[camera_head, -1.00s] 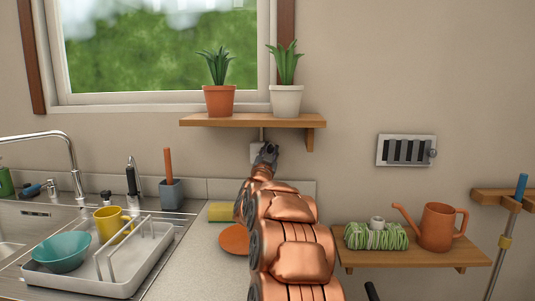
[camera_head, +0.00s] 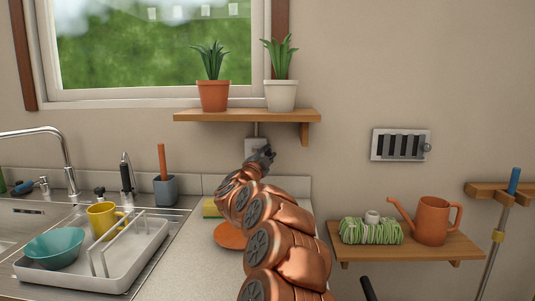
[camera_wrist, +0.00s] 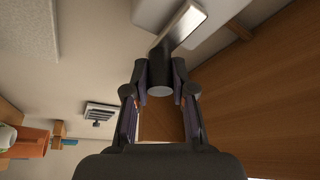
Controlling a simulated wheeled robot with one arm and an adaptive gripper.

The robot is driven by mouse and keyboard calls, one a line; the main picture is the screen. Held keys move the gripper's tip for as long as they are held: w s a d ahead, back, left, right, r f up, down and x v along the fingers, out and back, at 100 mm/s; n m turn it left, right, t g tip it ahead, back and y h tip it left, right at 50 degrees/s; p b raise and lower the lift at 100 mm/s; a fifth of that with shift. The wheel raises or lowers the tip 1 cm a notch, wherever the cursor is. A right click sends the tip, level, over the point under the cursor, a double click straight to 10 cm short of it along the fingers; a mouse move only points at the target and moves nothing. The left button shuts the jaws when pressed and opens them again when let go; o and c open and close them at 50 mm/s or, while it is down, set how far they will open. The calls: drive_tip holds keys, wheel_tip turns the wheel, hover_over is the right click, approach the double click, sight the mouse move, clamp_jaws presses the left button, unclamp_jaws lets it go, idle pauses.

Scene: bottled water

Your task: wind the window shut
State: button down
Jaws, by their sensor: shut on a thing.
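The window (camera_head: 152,50) is at the upper left, with green foliage behind its glass. A pale strip with small white squares shows near its top. A white winder box (camera_head: 256,144) sits on the wall under the plant shelf, partly hidden by my gripper (camera_head: 263,157). In the wrist view, my gripper (camera_wrist: 160,82) is shut on a dark round crank knob (camera_wrist: 160,90), one finger on each side. A metallic crank arm (camera_wrist: 182,27) runs from the knob to the upper right, towards the white box.
A shelf (camera_head: 190,116) with two potted plants is just above my gripper. The sink's dish rack (camera_head: 125,280) stands left, an orange plate (camera_head: 229,236) and a sponge lie by my arm. A lower shelf (camera_head: 375,252) holds a watering can (camera_head: 432,220).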

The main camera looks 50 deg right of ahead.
drive_tip(key=shift+f, duration=0.1)
idle(0.3)
drive_tip(key=c, duration=1)
unclamp_jaws()
drive_tip(key=shift+a, duration=0.1)
drive_tip(key=v, duration=1.1)
drive_tip(key=shift+s+a, duration=0.15)
drive_tip(key=shift+a, duration=0.25)
